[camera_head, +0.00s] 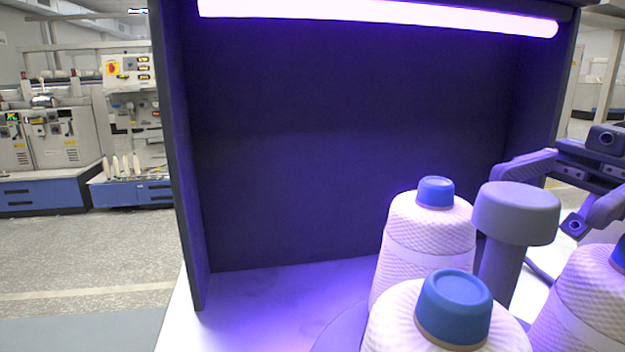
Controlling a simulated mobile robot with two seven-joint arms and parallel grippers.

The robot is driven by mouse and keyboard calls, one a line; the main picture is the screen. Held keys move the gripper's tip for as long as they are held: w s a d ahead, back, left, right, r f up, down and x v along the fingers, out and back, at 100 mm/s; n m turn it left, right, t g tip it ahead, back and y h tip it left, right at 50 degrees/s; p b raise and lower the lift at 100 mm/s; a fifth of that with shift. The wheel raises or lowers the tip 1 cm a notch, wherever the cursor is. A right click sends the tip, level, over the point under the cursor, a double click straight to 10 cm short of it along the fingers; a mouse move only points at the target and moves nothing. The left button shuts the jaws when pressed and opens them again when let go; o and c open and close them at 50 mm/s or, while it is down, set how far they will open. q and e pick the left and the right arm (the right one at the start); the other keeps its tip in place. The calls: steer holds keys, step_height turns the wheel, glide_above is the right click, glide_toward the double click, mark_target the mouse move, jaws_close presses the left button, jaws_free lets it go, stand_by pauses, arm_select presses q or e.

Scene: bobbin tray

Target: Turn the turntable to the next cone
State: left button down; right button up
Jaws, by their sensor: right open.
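Three white textured yarn cones with blue tops stand at the lower right. The back cone (425,240) stands upright, the front cone (392,325) is cut off by the lower edge, and the right cone (585,300) is cut off by the right edge. Between them rises a grey post with a wide round knob (515,208). A small part of the turntable (340,332) shows under the cones; the rest is hidden. My right gripper (549,194) is open and empty, behind and to the right of the knob; whether it touches the knob I cannot tell. My left gripper is not in view.
A dark booth (345,150) with side walls and a bright purple-white lamp (380,17) encloses the back of the white table (235,305). The table left of the turntable is clear. Textile machines (50,140) stand far off at the left.

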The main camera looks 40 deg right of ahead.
arm_select(q)
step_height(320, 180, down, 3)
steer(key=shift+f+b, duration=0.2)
steer(key=shift+b, duration=1)
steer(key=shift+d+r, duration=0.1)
arm_select(e)
steer(key=d, duration=0.3)
steer(key=shift+s+d, duration=0.25)
steer(key=shift+d, duration=0.1)
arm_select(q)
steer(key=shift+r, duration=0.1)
arm_select(e)
steer(key=shift+r, duration=0.1)
